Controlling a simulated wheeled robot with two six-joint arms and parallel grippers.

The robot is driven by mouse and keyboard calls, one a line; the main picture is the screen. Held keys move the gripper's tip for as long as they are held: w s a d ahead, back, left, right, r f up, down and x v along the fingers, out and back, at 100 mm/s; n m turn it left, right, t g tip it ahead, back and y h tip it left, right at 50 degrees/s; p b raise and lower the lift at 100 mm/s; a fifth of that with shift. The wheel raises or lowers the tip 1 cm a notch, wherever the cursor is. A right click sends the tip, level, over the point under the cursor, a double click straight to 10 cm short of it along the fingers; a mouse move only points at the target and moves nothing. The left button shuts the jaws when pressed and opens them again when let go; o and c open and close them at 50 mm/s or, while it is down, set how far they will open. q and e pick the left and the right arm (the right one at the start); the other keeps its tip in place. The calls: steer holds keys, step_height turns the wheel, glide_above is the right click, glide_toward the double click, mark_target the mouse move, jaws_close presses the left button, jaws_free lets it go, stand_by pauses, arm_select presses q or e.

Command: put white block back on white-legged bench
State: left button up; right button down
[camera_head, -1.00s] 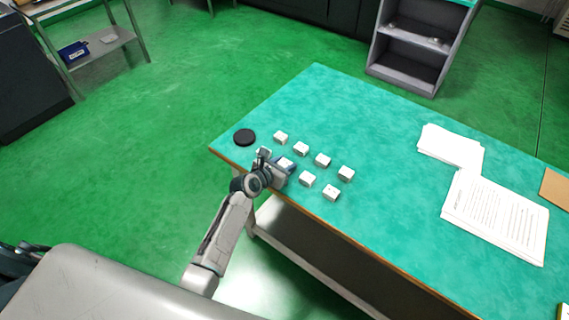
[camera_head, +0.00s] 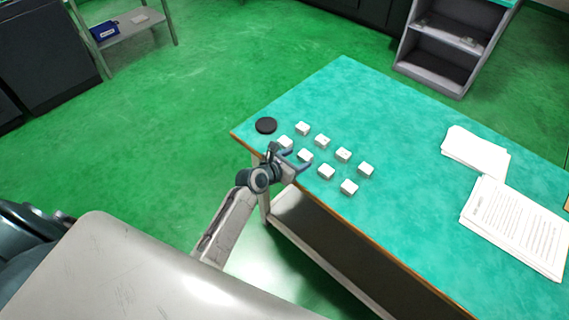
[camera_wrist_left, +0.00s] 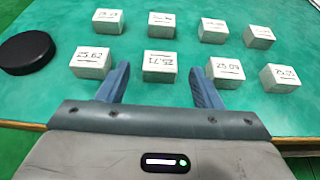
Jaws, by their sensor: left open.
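Several small white blocks stand in two rows on the green top of the white-legged bench (camera_head: 400,150). The front-row block marked 25.71 (camera_wrist_left: 159,66) also shows in the head view (camera_head: 305,156), resting on the bench top. My left gripper (camera_head: 296,160) is open and empty at the bench's near edge. In the left wrist view, its two blue fingers (camera_wrist_left: 160,78) point at the 25.71 block, one toward each side of it, with the block just ahead. My right gripper is not in view.
Block 25.62 (camera_wrist_left: 93,62) and block 25.03 (camera_wrist_left: 225,72) flank the middle block closely. A black disc (camera_head: 266,125) lies at the bench's left corner. Paper stacks (camera_head: 517,222) lie to the right. A grey shelf unit (camera_head: 445,50) stands behind. The bench's middle is clear.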

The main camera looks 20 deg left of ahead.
arm_select(q)
steer(key=v, duration=0.7)
steer(key=s+a+f+m+g+y, duration=0.15)
steer(key=s+f+m, duration=0.4)
steer(key=f, duration=0.55)
steer(key=s+a+f+m+g+y, duration=0.1)
steer(key=s+a+f+m+g, duration=0.25)
steer(key=s+f, duration=0.45)
steer(key=s+a+f+m+g+y, duration=0.1)
steer(key=s+f+m, duration=0.35)
steer(key=f, duration=0.85)
steer(key=s+f+m+g, duration=0.2)
steer(key=s+f+m, duration=0.3)
steer(key=s, duration=0.5)
steer(key=s+a+f+m+g+y, duration=0.1)
steer(key=s+f+m, duration=0.4)
steer(key=s, duration=0.5)
steer(key=s+a+f+m+g+y, duration=0.1)
steer(key=s+f+m+g, duration=0.1)
steer(key=s+f+m, duration=0.3)
steer(key=s+m, duration=0.4)
steer(key=s, duration=0.1)
steer(key=shift+f+g, duration=0.2)
steer(key=shift+g, duration=0.1)
steer(key=shift+s+a, duration=0.1)
steer(key=shift+f+b, duration=0.45)
steer(key=shift+b, duration=0.05)
